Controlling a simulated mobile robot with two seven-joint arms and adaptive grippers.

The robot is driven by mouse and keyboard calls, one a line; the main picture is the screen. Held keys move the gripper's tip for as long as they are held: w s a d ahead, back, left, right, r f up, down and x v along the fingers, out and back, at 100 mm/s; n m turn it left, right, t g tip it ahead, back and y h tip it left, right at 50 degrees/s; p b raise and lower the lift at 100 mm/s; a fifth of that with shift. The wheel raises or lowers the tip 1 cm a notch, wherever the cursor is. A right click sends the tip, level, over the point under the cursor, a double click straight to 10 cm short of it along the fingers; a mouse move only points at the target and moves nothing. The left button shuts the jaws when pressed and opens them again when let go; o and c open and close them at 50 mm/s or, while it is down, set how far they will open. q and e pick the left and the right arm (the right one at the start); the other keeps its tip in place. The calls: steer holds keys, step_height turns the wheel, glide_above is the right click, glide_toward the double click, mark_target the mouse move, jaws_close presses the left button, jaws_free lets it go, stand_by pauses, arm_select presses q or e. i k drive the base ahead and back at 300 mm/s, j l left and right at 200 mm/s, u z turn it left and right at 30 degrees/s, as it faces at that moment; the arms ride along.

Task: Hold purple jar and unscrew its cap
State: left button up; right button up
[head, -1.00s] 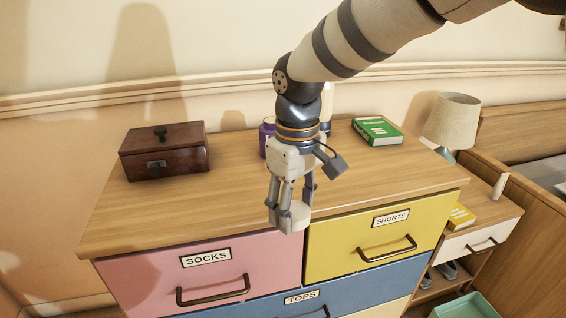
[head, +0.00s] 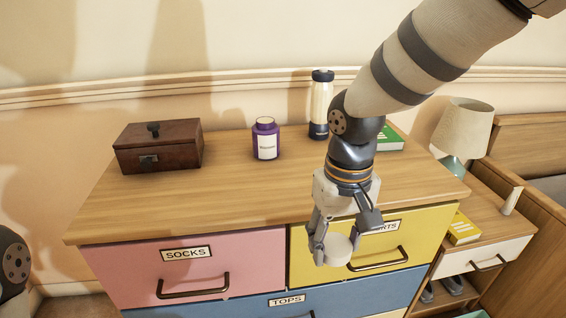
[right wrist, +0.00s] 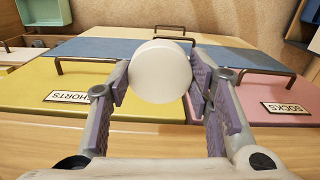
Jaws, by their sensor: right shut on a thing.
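The purple jar (head: 265,140) stands upright on the dresser top, between the wooden box and the bottle. It has a white label, and its top shows a pale rim with no cap on it. My right gripper (head: 336,254) is shut on a round white cap (head: 338,249), which also shows between the fingers in the right wrist view (right wrist: 160,72). The gripper holds the cap in front of the dresser's front edge, before the yellow drawer, well apart from the jar. The jar is not in the right wrist view. My left gripper is not in view.
A brown wooden box (head: 158,147) stands left of the jar. A cream bottle with a dark lid (head: 320,105) and a green book (head: 390,139) are to the right. A lamp (head: 463,130) stands on the nightstand. The dresser top (head: 200,205) in front of the jar is clear.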

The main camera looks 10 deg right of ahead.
mark_target(265, 133)
steer(key=l+u, duration=0.1)
steer(key=l, duration=0.3)
steer(key=k+l+u, duration=0.15)
steer(key=l, duration=0.25)
steer(key=k+l+u, duration=0.1)
steer(key=l, duration=0.3)
steer(key=k+l+u, duration=0.1)
steer(key=l, duration=0.3)
